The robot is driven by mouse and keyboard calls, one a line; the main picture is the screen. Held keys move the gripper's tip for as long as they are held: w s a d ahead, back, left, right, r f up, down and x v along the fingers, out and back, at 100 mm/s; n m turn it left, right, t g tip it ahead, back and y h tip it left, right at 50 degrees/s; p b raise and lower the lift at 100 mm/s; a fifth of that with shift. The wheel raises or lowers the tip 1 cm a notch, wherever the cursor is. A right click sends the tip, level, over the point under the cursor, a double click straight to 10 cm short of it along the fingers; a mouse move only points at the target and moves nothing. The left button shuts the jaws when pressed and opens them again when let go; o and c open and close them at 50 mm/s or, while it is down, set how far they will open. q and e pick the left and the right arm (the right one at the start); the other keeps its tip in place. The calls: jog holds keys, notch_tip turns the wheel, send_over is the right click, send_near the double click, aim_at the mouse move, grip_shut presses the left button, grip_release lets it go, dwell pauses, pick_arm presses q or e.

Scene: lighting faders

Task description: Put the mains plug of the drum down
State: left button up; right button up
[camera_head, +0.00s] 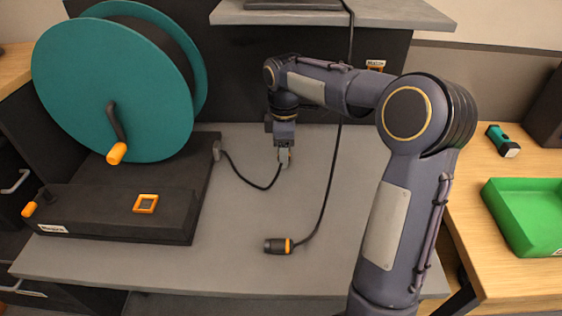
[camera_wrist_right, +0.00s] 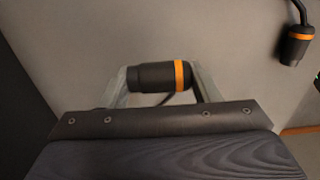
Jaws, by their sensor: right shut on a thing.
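My right gripper (camera_head: 284,157) is shut on the drum's mains plug, over the grey bench top (camera_head: 240,262). In the right wrist view the plug (camera_wrist_right: 152,78) is a black cylinder with an orange ring, lying crosswise between the two fingers. A black cable (camera_head: 256,187) runs from the side of the drum's base to the gripper. In the head view the gripper mostly hides the plug, and I cannot tell its exact height above the bench. The teal cable drum (camera_head: 110,90) stands at the left on its black base (camera_head: 110,212). My left gripper is not in view.
A similar black plug with an orange ring (camera_head: 278,246) lies nearer the front, its cable rising to the shelf (camera_head: 330,14). It also shows in the right wrist view (camera_wrist_right: 297,45). A green tray (camera_head: 530,215) and a torch (camera_head: 502,141) are on the wooden table at right.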

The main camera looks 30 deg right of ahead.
send_over(281, 171)
notch_tip(281, 171, down, 4)
jog(key=shift+f, duration=0.1)
notch_tip(281, 171, down, 3)
jog(key=shift+w+d+f+b, duration=0.1)
jog(key=shift+w+f+b, duration=0.1)
jog(key=shift+b, duration=0.2)
jog(key=shift+s+f, duration=0.2)
jog(key=shift+f, duration=0.4)
